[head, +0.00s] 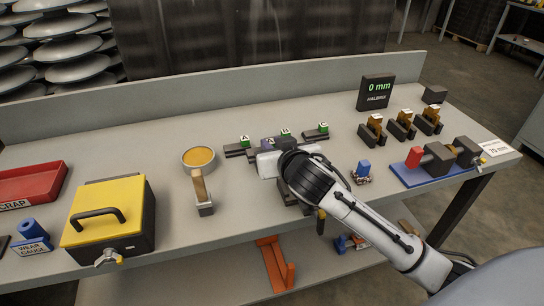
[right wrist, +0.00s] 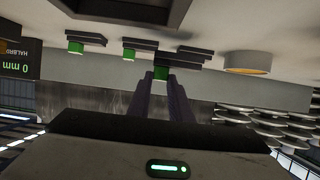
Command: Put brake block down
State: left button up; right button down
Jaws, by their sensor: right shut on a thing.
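My right gripper (head: 268,146) reaches over the middle of the table and is shut on a dark brake block, mostly hidden by the gripper in the head view. In the right wrist view, which is upside down, its dark fingers (right wrist: 165,92) end at a dark bar (right wrist: 180,62) with a green tag beside it. I cannot tell whether the held block touches the table. Dark blocks tagged A (head: 238,150), B (head: 286,138) and C (head: 316,136) stand in a row around the fingertips. My left gripper is not in view.
A blue-based vise (head: 432,172), brown-topped dark holders (head: 402,125) and a 0 mm display (head: 377,93) are to the right.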

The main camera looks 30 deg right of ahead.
notch_tip(320, 180, down, 3)
jog(key=shift+r, duration=0.1)
jog(key=shift+f, duration=0.2)
jog(key=shift+f, duration=0.1)
jog(key=c, duration=1.6)
grip_release()
